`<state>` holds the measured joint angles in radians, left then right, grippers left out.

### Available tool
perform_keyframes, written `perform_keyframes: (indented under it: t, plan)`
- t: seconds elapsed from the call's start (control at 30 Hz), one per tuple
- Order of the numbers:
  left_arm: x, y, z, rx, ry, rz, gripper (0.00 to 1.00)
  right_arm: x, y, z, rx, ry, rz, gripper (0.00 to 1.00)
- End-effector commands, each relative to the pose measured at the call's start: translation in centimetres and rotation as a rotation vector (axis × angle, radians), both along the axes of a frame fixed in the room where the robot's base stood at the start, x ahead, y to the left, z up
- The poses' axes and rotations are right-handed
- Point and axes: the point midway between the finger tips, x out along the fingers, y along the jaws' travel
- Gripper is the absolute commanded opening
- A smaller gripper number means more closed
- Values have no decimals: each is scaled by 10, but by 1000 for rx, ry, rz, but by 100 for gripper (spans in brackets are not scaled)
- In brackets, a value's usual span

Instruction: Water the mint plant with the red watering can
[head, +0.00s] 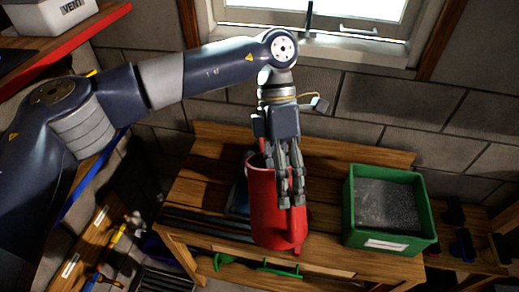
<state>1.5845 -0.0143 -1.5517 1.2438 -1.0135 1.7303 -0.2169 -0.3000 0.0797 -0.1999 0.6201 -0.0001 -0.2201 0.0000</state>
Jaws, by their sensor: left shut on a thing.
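The red watering can (273,212) is upright over the wooden bench, in the middle of the head view. My left gripper (291,190) reaches down from above and is shut on the can at its right side, where the handle is partly hidden by the fingers. I cannot tell whether the can's base touches the bench. I cannot make out a mint plant in this view. My right gripper is not in view.
A green bin (352,213) with grey contents and a white label stands right of the can on the wooden bench (205,180). A blue item (238,195) is partly hidden behind the can. A block wall and window are behind. Tools lie at lower left.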

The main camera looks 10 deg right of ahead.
Motion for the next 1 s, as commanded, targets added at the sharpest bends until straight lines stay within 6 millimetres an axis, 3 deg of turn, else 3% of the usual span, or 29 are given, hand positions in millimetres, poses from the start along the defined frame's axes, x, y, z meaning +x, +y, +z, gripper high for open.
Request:
perform_keyframes:
  t: [0.03, 0.4, 0.83, 1.0]
  plan:
    - [-3, 0, -10, -2, -24, -3, 6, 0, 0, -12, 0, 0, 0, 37]
    - [-22, -1, -39, 6, -178, -2, 6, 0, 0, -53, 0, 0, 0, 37]
    - [-24, -1, -39, 7, -206, 1, 6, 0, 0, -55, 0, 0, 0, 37]
    - [-25, -1, -29, 11, -302, -2, 6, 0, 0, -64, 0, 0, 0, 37]
